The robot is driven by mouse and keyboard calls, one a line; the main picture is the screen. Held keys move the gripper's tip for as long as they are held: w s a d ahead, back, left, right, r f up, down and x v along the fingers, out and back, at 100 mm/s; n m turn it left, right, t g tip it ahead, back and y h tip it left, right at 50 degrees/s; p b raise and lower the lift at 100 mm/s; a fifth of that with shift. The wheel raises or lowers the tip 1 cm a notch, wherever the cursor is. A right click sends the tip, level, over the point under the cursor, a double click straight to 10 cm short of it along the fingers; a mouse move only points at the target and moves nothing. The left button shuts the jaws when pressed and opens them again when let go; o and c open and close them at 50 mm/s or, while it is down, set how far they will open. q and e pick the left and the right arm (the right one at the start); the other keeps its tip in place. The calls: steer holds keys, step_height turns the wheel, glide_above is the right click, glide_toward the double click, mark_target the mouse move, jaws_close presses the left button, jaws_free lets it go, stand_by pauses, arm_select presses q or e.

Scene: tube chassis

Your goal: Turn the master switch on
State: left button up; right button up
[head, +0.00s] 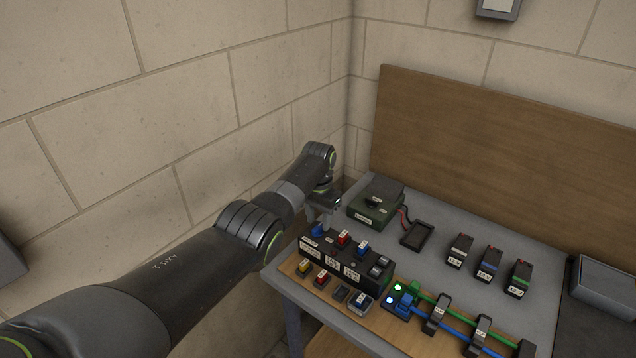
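The black tube chassis (343,257) stands at the front left of the grey table, with white labels on its front. A blue part (318,230) sits at its far left end. A red-topped module (343,238) and a blue-topped module (363,247) stand in its top. Grey parts like switches (380,262) are at its right end; I cannot read which is the master switch. My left gripper (321,217) points down just above the blue part at the left end. Its fingers are too small to tell whether they are open or touching it. My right gripper is out of view.
Small yellow, red and blue modules (321,280) lie on a wooden strip before the chassis. A green box (376,205) and a black tray (417,235) stand behind. Several labelled blocks (489,263) stand right. Green and blue cables run front right. A wall is close left.

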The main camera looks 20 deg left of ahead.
mark_target(318, 226)
arm_select(q)
step_height(318, 226, up, 16)
steer(key=b, duration=0.3)
steer(key=shift+f, duration=0.2)
